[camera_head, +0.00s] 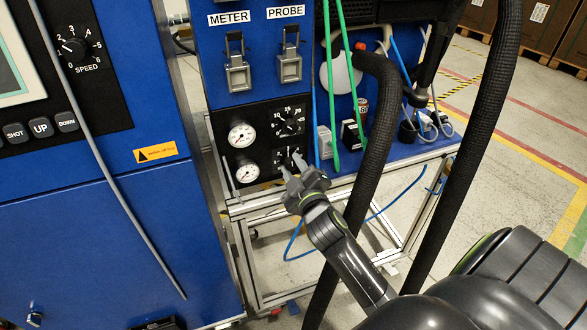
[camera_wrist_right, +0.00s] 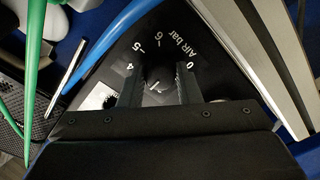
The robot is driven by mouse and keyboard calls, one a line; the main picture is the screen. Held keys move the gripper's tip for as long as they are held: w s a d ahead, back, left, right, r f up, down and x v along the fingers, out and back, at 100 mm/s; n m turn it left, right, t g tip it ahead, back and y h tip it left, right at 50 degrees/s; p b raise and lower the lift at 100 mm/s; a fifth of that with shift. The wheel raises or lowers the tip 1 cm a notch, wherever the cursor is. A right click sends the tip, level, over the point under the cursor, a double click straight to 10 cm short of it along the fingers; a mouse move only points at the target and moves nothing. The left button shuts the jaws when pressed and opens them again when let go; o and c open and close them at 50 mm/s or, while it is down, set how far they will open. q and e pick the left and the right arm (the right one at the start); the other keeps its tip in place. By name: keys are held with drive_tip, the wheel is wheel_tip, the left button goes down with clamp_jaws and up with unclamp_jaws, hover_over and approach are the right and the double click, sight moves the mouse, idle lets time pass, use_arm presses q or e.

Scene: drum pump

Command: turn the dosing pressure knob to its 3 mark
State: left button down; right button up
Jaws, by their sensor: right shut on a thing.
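My right gripper (camera_head: 291,166) is at the lower knob of a black gauge panel (camera_head: 222,122). In the right wrist view its two fingers (camera_wrist_right: 160,88) are shut on a dark knob (camera_wrist_right: 158,74), one finger on each side. White figures 4, 5, 6 and 0 and the label "AIR bar" show around this knob. A short white line shows on the knob between the fingers; the 3 mark is not visible. In the head view the lower knob (camera_head: 289,154) is partly hidden by the gripper. The left gripper is out of view.
An upper knob (camera_head: 289,127) sits just above, with two round gauges (camera_head: 242,135) to the left. A thick black hose (camera_head: 377,130) hangs close to the right of my right gripper. Green and blue hoses (camera_wrist_right: 110,40) pass near the wrist.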

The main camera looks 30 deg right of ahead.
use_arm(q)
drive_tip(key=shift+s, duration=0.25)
use_arm(e)
drive_tip(key=shift+f, duration=0.1)
drive_tip(key=o, duration=1)
drive_tip(key=shift+c, duration=0.2)
use_arm(q)
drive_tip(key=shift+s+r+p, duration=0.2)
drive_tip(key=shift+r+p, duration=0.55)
drive_tip(key=shift+p, duration=0.15)
use_arm(e)
drive_tip(key=v, duration=1.7)
drive_tip(key=shift+s+a, duration=0.15)
drive_tip(key=shift+s, duration=0.05)
